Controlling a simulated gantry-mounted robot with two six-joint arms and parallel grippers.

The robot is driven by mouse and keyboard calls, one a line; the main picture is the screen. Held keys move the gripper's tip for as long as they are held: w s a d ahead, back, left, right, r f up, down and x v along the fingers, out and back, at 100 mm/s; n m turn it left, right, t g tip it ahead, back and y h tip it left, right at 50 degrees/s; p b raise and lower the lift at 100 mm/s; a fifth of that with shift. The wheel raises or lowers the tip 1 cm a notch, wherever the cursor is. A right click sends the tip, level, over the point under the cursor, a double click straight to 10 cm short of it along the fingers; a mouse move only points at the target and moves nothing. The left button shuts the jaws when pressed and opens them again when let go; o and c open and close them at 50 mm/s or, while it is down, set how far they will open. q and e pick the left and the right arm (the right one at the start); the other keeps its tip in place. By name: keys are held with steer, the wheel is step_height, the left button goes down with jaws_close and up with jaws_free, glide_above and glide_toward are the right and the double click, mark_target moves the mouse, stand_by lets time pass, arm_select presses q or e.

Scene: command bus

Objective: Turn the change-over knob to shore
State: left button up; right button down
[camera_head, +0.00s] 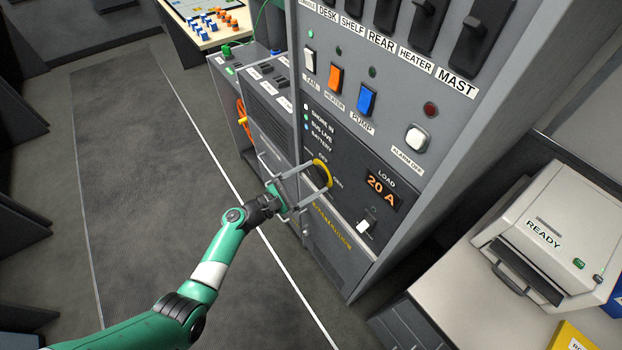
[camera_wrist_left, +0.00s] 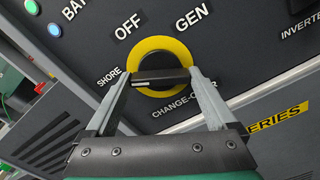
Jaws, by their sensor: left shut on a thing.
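The change-over knob is a dark bar handle (camera_wrist_left: 160,77) on a round dial with a yellow ring (camera_wrist_left: 158,42). The ring (camera_head: 325,168) also shows in the head view, low on the grey panel. My left gripper (camera_wrist_left: 160,76) has a finger at each end of the bar and is shut on it; it also shows in the head view (camera_head: 320,176). In the wrist view the bar lies nearly level, its left end towards the SHORE label (camera_wrist_left: 110,77). The OFF label (camera_wrist_left: 127,27) and GEN label (camera_wrist_left: 193,17) are above. My right gripper is not in view.
Rocker switches (camera_head: 335,78) and black breakers (camera_head: 424,25) sit above the knob. A 20 A load display (camera_head: 382,191) and a small white switch (camera_head: 363,226) are to its right. A beige READY machine (camera_head: 553,235) stands on the right counter. The floor at left is clear.

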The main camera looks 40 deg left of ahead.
arm_select(q)
steer(key=o, duration=1.1)
steer(key=shift+c, duration=0.2)
steer(key=s+a+p, duration=0.2)
steer(key=s+p, duration=0.1)
steer(key=s, duration=0.8)
steer(key=shift+s, duration=0.25)
